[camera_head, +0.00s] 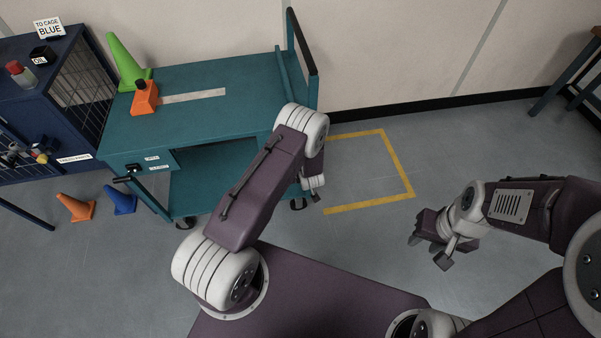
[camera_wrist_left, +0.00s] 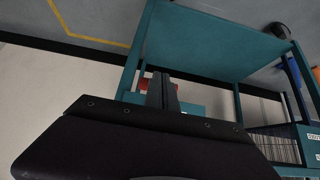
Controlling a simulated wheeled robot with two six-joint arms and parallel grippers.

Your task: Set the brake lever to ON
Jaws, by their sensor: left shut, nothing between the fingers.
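The teal cart (camera_head: 215,110) stands against the wall. The brake lever (camera_head: 126,179) appears to be the black handle sticking out to the left at the cart's near left corner. Two small white labels (camera_head: 153,159) sit beside it, too small to read. In the left wrist view my left gripper (camera_wrist_left: 163,92) is shut and empty, in front of part of the cart (camera_wrist_left: 210,40). The lever cannot be made out there. My right gripper (camera_head: 430,251) is open and empty above the floor, far right of the cart.
Orange (camera_head: 76,207) and blue (camera_head: 120,200) cones stand on the floor near the lever. A blue cage (camera_head: 50,105) is at left. Floor inside the yellow outline (camera_head: 396,160) is clear.

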